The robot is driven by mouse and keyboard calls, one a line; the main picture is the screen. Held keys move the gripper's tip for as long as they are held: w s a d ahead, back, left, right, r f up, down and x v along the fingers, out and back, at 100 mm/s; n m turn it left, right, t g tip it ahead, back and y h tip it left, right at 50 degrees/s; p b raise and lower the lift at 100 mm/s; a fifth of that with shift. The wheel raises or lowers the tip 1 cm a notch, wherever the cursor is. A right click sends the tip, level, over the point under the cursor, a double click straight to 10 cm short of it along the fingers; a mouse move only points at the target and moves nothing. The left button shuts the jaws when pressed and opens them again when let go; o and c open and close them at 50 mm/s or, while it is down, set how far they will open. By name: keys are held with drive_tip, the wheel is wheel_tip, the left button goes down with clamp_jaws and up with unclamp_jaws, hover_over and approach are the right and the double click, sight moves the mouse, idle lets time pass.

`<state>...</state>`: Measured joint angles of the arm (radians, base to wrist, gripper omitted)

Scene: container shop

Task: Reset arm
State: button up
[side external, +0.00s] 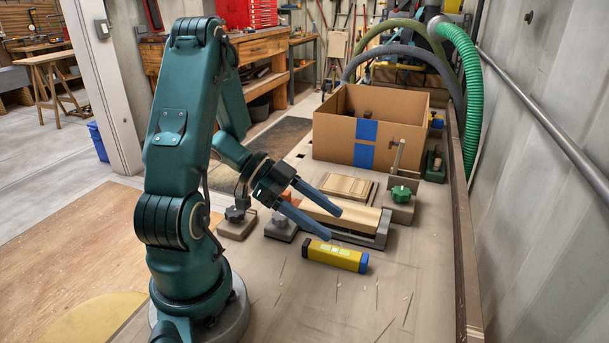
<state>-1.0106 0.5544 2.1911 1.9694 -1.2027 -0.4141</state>
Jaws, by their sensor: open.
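My gripper (335,224) shows in the side external view, with its two long blue-grey fingers spread apart. It is open and nothing shows between the fingers. It hangs over the middle of the bench, above a light wood block (345,215) in a grey holder (372,239). I cannot tell the exact height of the fingers above the block. A yellow level with dark and blue ends (335,255) lies on the bench just in front of the lower fingertip.
A cardboard box with blue tape (390,140) stands at the back. A wooden panel (348,187) lies before it. A clamp with a green knob (400,195) and dark-knobbed fixtures (281,226) (236,222) flank the block. A raised edge (462,230) runs along the right. The front bench is clear.

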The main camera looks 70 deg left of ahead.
drive_tip(key=shift+r, duration=0.6)
drive_tip(key=shift+d+r, duration=0.1)
drive_tip(key=shift+d, duration=0.05)
drive_tip(key=w+d+r+n+t+y, duration=0.1)
drive_tip(key=w+d+r+t+y, duration=0.15)
drive_tip(key=w+r+y, duration=0.4)
drive_tip(key=w+d+r+t+y, duration=0.1)
drive_tip(key=w+d+r+t, duration=0.2)
drive_tip(key=r, duration=0.7)
drive_tip(key=s+d+f+n+g, duration=0.1)
drive_tip(key=s+f+n+g, duration=0.3)
drive_tip(key=s, duration=0.3)
drive_tip(key=s+d+f+n+g+y, duration=0.1)
drive_tip(key=s+f+n+g, duration=0.3)
drive_tip(key=s, duration=0.4)
drive_tip(key=shift+s+d+f, duration=0.3)
drive_tip(key=shift+d+f, duration=0.05)
drive_tip(key=shift+f, duration=0.1)
drive_tip(key=shift+y, duration=0.25)
